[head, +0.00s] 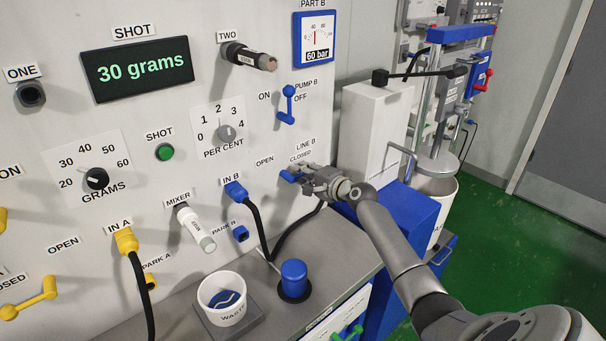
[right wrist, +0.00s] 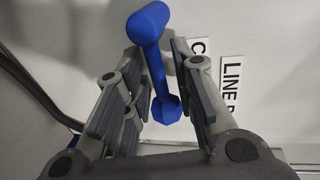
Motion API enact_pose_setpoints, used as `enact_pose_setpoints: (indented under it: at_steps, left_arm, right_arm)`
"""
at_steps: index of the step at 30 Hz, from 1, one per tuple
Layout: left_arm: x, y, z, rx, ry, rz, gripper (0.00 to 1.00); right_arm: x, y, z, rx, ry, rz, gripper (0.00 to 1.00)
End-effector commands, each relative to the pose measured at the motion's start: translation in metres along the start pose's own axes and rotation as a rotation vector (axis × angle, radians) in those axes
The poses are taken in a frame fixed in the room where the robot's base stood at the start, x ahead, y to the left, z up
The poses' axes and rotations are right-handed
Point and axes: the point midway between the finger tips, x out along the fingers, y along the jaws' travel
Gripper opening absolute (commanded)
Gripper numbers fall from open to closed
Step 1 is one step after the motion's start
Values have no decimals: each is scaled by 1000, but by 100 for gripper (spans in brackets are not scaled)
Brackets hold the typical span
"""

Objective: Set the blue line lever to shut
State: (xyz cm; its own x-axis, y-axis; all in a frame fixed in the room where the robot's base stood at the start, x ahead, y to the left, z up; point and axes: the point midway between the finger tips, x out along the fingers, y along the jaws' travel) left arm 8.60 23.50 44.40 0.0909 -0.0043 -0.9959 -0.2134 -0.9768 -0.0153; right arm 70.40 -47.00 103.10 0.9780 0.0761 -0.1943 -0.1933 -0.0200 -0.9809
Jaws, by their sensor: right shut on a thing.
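The blue line B lever (head: 289,176) is on the white panel, under the "LINE B" and "CLOSED" labels (head: 303,152). The "OPEN" label (head: 264,161) is to its upper left. My right gripper (head: 314,181) is at the lever and hides part of it in the head view. In the right wrist view the lever (right wrist: 158,70) stands between the two fingers of my right gripper (right wrist: 155,85), which is shut on it. Its round blue handle end is at the top there and its pivot end lower down. Its exact angle is hard to tell. My left gripper is not in view.
The blue pump B lever (head: 288,104) is above on the panel. The blue hose plug (head: 235,190) in IN B and its black hose are to the left. A waste cup (head: 222,298) and a blue cylinder (head: 293,279) stand on the grey ledge below. A white-and-blue machine (head: 372,128) stands right.

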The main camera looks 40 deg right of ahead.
Motion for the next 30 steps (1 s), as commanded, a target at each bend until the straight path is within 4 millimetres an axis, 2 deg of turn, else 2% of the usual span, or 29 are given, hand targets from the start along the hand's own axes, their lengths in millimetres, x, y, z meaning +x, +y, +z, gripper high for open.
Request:
enact_pose_setpoints:
  at_steps: [15,16,18,30]
  left_arm:
    - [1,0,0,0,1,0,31]
    - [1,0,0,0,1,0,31]
    - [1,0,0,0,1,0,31]
    - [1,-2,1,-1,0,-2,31]
  right_arm:
    - [0,2,0,21,-3,2,0]
    - [0,2,0,20,-3,2,26]
    - [0,2,0,20,-3,2,32]
    - [-4,2,0,18,-3,2,32]
